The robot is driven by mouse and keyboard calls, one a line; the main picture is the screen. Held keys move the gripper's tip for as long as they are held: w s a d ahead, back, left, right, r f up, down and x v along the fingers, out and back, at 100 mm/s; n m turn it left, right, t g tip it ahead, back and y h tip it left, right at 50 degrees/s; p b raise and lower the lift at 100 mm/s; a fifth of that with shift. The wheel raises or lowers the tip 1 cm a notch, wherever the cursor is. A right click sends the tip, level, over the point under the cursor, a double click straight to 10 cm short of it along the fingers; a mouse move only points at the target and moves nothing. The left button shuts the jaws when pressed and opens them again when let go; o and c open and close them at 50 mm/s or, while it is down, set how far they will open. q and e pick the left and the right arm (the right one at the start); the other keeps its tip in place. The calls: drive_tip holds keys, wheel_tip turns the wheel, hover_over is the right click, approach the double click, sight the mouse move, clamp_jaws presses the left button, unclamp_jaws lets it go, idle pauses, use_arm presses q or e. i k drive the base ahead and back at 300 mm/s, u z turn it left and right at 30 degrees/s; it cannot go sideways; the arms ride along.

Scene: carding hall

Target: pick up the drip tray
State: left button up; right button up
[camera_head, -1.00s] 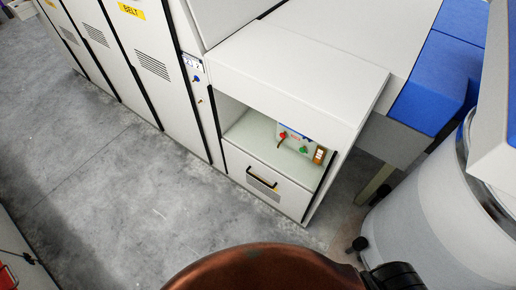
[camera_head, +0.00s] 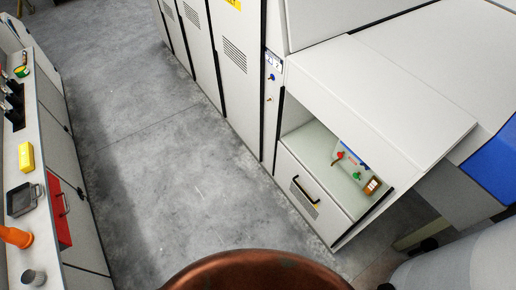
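A dark grey, square, shallow tray (camera_head: 22,199), which looks like the drip tray, lies on the light worktop (camera_head: 45,240) of the cabinet at the left edge of the head view. It sits between a yellow block (camera_head: 26,156) and an orange object (camera_head: 15,237). Its inside looks empty. Neither of my grippers is in view.
A grey cup (camera_head: 33,277) and dark items (camera_head: 14,105) share the worktop. A red drawer front (camera_head: 60,212) with a handle sticks out below it. Bare concrete floor (camera_head: 165,170) separates this cabinet from the white machine (camera_head: 390,95) with an open recess.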

sight(20, 200)
drive_tip(key=u, duration=0.75)
drive_tip(key=i, duration=2.3)
drive_tip(key=u, duration=2.9)
